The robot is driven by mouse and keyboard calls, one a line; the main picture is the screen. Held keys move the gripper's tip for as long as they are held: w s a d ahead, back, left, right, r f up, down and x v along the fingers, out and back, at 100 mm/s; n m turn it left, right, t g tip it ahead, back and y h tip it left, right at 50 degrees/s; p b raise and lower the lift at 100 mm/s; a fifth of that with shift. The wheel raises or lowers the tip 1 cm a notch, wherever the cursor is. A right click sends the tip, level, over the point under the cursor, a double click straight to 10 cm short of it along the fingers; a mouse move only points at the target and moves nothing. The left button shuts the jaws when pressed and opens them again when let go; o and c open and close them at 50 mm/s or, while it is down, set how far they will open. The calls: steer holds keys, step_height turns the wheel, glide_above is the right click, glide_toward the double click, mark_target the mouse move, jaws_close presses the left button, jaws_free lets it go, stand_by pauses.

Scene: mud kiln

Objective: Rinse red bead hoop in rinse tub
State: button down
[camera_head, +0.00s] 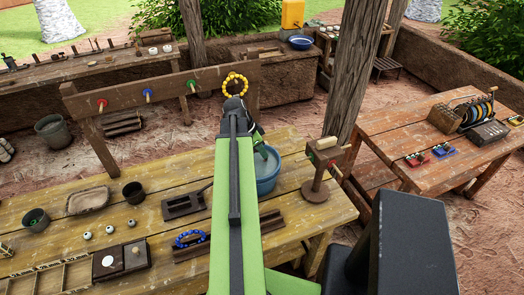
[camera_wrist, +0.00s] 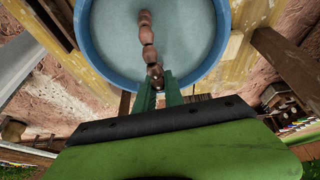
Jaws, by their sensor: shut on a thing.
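My gripper (camera_wrist: 158,86) is shut on a string of reddish-brown beads, the red bead hoop (camera_wrist: 147,36), in the wrist view. The hoop shows nearly edge-on, as a line of beads running up the picture from the fingertips. It hangs over the pale water of the round blue rinse tub (camera_wrist: 84,32); I cannot tell how deep it reaches. In the head view the tub (camera_head: 269,184) stands on the yellow wooden table, partly behind my arm. My gripper (camera_head: 261,146) is at the tub there, and the hoop cannot be made out.
A yellow bead hoop (camera_head: 235,85) hangs at the peg board (camera_head: 170,86) behind. A blue bead hoop (camera_head: 189,239) lies on a wooden stand at the table front. A peg post (camera_head: 316,187) stands right of the tub. Dark cups and a clay tray (camera_head: 88,201) are left.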

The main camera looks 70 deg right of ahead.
mark_target(263, 161)
step_height(263, 161, down, 6)
steer(key=b, duration=0.5)
steer(key=shift+r, duration=0.1)
steer(key=shift+r, duration=0.1)
steer(key=shift+r+p, duration=0.4)
steer(key=shift+p, duration=0.1)
steer(key=shift+f, duration=0.1)
steer(key=shift+f+b, duration=0.35)
steer(key=shift+b, duration=0.1)
steer(key=shift+r, duration=0.15)
steer(key=shift+r+p, duration=0.3)
steer(key=shift+p, duration=0.15)
steer(key=shift+f, duration=0.2)
stand_by(0.3)
